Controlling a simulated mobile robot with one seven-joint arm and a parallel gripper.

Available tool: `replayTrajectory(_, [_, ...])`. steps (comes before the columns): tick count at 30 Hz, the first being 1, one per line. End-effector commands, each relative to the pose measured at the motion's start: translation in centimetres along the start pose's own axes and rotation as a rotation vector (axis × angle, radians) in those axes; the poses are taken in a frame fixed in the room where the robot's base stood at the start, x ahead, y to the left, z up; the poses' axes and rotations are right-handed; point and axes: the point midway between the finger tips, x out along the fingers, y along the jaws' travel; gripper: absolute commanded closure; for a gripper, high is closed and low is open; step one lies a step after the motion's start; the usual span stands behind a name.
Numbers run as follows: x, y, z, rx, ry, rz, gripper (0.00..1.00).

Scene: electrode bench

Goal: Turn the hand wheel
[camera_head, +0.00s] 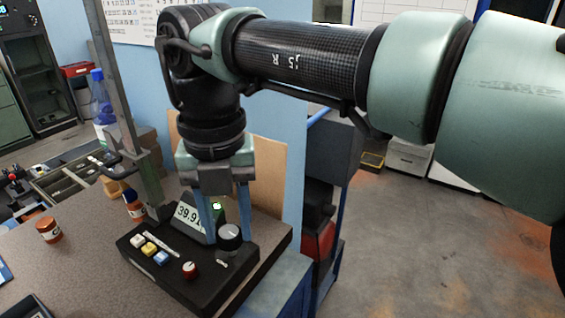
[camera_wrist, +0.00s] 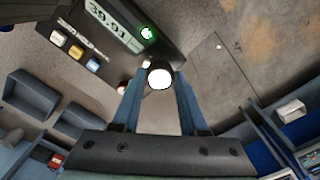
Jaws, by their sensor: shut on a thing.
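The hand wheel (camera_head: 229,233) is a dark round knob with a pale top, on the right part of a black instrument box (camera_head: 178,287). In the wrist view the hand wheel (camera_wrist: 160,77) shows as a bright white disc between the fingertips. My gripper (camera_head: 229,241) points down from above, with one blue finger on each side of the knob, shut on it. It also shows in the wrist view (camera_wrist: 158,84). The display (camera_head: 187,214) reads about 39.91, and a green light (camera_wrist: 147,32) glows beside it.
A small red knob (camera_head: 190,269) and white, yellow and blue buttons (camera_head: 149,248) sit on the box close to my fingers. A metal post (camera_head: 125,110) rises behind, left of my arm. A brown jar (camera_head: 48,230) stands on the bench at left, with clear bench around it.

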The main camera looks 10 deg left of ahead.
Motion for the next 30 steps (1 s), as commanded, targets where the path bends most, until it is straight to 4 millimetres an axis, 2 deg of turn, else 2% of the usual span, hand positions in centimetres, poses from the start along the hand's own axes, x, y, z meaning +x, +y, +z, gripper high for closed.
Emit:
replayTrajectory(20, [-0.16,-0.01,0.09,0.056,-0.005,0.000,1.00])
replayTrajectory(21, [-0.16,-0.01,0.09,0.056,-0.004,0.000,0.50])
replayTrajectory(25, [-0.11,0.00,0.06,0.055,-0.003,0.000,0.27])
replayTrajectory(30, [-0.05,0.00,0.03,0.055,-0.002,0.000,0.27])
